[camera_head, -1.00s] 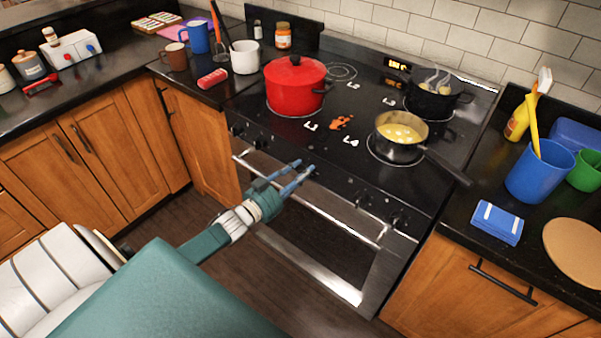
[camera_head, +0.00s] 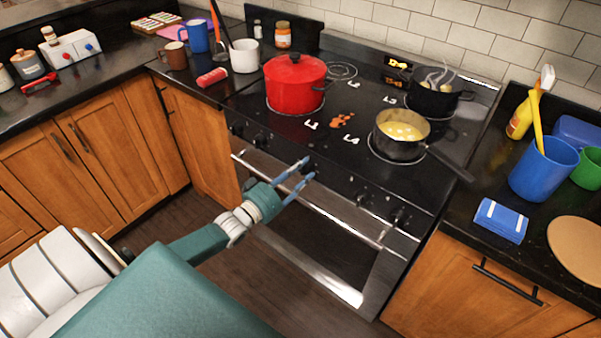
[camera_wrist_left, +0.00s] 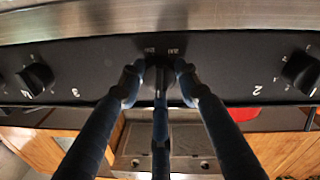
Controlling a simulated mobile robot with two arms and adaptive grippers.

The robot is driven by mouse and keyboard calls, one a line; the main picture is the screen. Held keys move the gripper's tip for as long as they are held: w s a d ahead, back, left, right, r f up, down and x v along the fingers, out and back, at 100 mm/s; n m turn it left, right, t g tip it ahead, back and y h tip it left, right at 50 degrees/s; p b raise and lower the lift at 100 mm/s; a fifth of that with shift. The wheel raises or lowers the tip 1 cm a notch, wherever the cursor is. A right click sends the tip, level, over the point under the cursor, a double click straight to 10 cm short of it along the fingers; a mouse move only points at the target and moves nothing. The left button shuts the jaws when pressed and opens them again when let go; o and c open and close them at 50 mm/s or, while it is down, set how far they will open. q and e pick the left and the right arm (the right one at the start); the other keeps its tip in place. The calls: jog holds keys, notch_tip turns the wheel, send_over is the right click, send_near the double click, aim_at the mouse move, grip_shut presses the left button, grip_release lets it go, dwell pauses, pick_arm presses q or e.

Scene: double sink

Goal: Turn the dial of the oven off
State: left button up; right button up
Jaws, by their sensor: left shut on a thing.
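The oven (camera_head: 330,240) is a black and steel range with dark dials along its sloped front panel. My left gripper (camera_head: 309,168) reaches from the left to the middle of this panel. Other dials stand at the left (camera_wrist_left: 36,77) and right (camera_wrist_left: 301,72) of that view. My right gripper is not in view.
The steel oven handle (camera_head: 310,203) runs below the dials. The floor in front is clear.

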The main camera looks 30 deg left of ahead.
pick_arm(q)
jog(key=shift+w+a+r+n, duration=0.1)
jog(key=shift+r+n, duration=0.15)
jog(key=shift+n, duration=0.25)
jog(key=shift+r, duration=0.15)
jog(key=o, duration=1.2)
jog(key=shift+a, duration=0.1)
jog(key=shift+c, duration=0.2)
jog(key=shift+f, duration=0.2)
jog(key=shift+s, duration=0.25)
jog(key=s+a, duration=0.1)
jog(key=s, duration=1)
jog(key=shift+s+a+f, duration=0.15)
jog(key=shift+s+a, duration=0.1)
jog(key=shift+a, duration=0.05)
jog(key=shift+f, duration=0.1)
